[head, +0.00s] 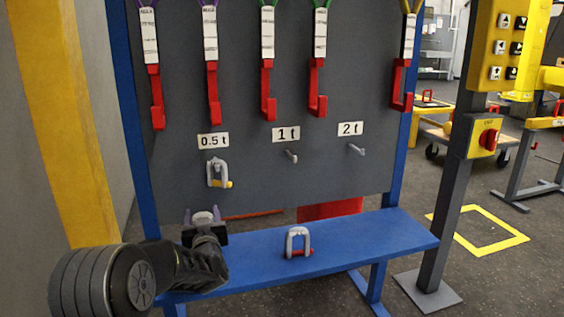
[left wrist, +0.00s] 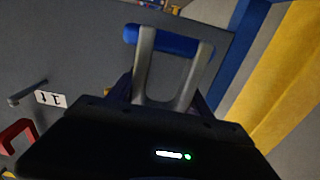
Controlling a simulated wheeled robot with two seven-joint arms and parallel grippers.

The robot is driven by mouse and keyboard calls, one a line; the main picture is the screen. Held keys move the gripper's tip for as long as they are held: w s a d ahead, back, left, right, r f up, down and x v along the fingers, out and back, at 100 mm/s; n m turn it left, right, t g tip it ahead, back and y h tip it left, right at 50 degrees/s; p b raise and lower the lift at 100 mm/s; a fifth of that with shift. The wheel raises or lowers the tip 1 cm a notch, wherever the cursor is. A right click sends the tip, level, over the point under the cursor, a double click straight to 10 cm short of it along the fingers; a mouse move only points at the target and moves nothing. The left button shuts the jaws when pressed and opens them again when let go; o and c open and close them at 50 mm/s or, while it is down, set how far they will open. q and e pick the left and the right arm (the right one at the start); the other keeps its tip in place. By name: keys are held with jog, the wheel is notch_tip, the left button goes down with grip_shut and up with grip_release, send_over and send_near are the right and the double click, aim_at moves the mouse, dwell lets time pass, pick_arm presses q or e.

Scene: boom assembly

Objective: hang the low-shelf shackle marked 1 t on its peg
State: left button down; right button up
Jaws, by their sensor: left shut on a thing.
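My left gripper (head: 205,228) is shut on a grey shackle (head: 203,216), just above the left part of the blue shelf (head: 350,240) and in front of the board. In the left wrist view the held shackle (left wrist: 178,65) shows its grey bow and a blue pin. The peg under the "1 t" label (head: 286,134) is bare (head: 291,156); it also shows at the left of the left wrist view (left wrist: 27,92). The held shackle is below and left of this peg, apart from it. Any mark on the shackle is not readable. My right gripper is not in view.
A shackle with a yellow pin (head: 217,172) hangs under the "0.5 t" label (head: 213,141). A shackle with a red pin (head: 298,242) stands on the shelf. The "2 t" peg (head: 356,149) is bare. Several red hooks (head: 318,90) on slings hang above the labels.

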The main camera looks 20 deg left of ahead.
pick_arm(q)
jog(key=shift+r, duration=0.1)
jog(key=s+d+f+m+t+h, duration=0.1)
jog(key=d+h, duration=0.4)
jog(key=d, duration=0.5)
jog(key=s+d+f+m+t+h, duration=0.1)
jog(key=s+d+m+h, duration=0.3)
jog(key=d, duration=0.6)
jog(key=s+d+m+h, duration=0.2)
jog(key=d+m+h, duration=0.3)
jog(key=d, duration=0.5)
jog(key=shift+s+d+f+m+t+h, duration=0.35)
jog(key=shift+f+m+t+h, duration=0.05)
jog(key=shift+h, duration=0.6)
